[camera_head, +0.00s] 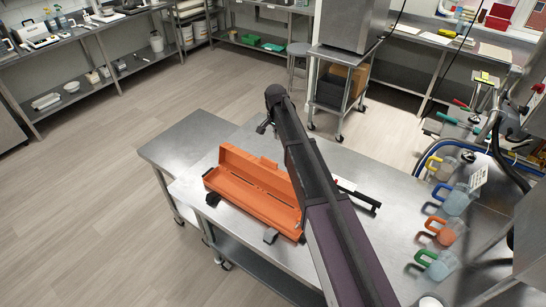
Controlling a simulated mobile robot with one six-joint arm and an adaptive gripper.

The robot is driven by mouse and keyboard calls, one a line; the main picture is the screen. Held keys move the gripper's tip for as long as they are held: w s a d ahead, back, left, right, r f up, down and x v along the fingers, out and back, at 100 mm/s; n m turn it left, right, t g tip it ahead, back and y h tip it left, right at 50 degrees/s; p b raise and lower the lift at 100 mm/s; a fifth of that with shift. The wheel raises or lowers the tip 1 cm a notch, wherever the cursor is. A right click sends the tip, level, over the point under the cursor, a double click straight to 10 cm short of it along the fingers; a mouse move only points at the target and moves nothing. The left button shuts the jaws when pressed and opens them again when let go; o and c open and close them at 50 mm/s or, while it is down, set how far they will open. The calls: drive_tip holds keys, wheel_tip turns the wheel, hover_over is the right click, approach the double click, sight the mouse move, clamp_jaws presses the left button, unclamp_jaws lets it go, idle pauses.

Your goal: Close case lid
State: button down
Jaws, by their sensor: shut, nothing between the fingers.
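A long orange case (245,201) lies on the steel table (195,140). Its lid (256,168) stands open, raised along the far long side, and the inside of the case shows. Dark latches show at the near side, one at the left end (212,199) and one nearer the right end (270,237). My arm reaches over the table and covers the right end of the case. My gripper (262,128) is small in the view and points down beyond the lid on its far side, apart from it. It is shut and empty.
A black bar-like tool (357,194) lies right of my arm. Jugs with yellow, blue, orange (444,233) and green handles stand along the right side. A wheeled steel stand (338,85) and a stool (298,55) are behind. The floor at left is clear.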

drive_tip(key=shift+f, duration=0.15)
wheel_tip(320, 180, down, 10)
drive_tip(key=b, duration=1)
drive_tip(key=shift+s+a+r+p, duration=0.15)
drive_tip(key=shift+s+a+r, duration=0.1)
drive_tip(key=shift+s, duration=0.2)
drive_tip(key=shift+s+a+r+p, duration=0.2)
drive_tip(key=shift+s+a, duration=0.05)
drive_tip(key=shift+s, duration=0.25)
drive_tip(key=shift+s+a+r+p, duration=0.15)
drive_tip(key=shift+s+a+r, duration=0.1)
drive_tip(key=shift+s, duration=0.2)
drive_tip(key=shift+d, duration=0.15)
drive_tip(key=shift+s+r, duration=0.1)
drive_tip(key=shift+s, duration=0.05)
